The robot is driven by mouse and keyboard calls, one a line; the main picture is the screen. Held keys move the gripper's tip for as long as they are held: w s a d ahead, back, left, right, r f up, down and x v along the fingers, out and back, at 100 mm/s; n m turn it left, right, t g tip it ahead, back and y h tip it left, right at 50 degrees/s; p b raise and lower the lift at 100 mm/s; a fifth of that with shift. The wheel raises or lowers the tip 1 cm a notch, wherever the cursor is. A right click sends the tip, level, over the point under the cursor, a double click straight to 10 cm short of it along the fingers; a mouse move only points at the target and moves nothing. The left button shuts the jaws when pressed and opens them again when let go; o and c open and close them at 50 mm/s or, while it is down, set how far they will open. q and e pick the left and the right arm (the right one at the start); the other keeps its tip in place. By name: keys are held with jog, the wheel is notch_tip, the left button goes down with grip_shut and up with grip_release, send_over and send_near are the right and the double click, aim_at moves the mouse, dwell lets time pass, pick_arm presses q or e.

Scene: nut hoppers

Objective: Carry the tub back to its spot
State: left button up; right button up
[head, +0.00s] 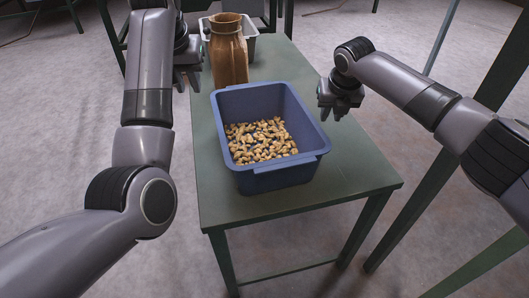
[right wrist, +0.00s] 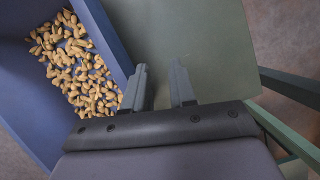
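The blue tub (head: 262,181) stands upright on the green table (head: 340,170), with a layer of tan nuts on its floor. Its wall also shows at the left of the right wrist view (right wrist: 104,35). My right gripper (head: 338,112) is just beyond the tub's right rim. Its fingers (right wrist: 160,86) are apart with nothing between them, one close beside the tub's wall. My left gripper (head: 187,84) is left of the brown container, beyond the tub's far left corner. Its fingers look apart and empty.
A tall brown container (head: 228,55) stands on the table behind the tub. A light grey bin (head: 248,42) is behind it, partly hidden. The table top is bare in front and to the right of the tub. Green metal frame legs (head: 420,205) stand at the right.

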jog(key=v, duration=1.2)
jog(key=shift+s, duration=0.1)
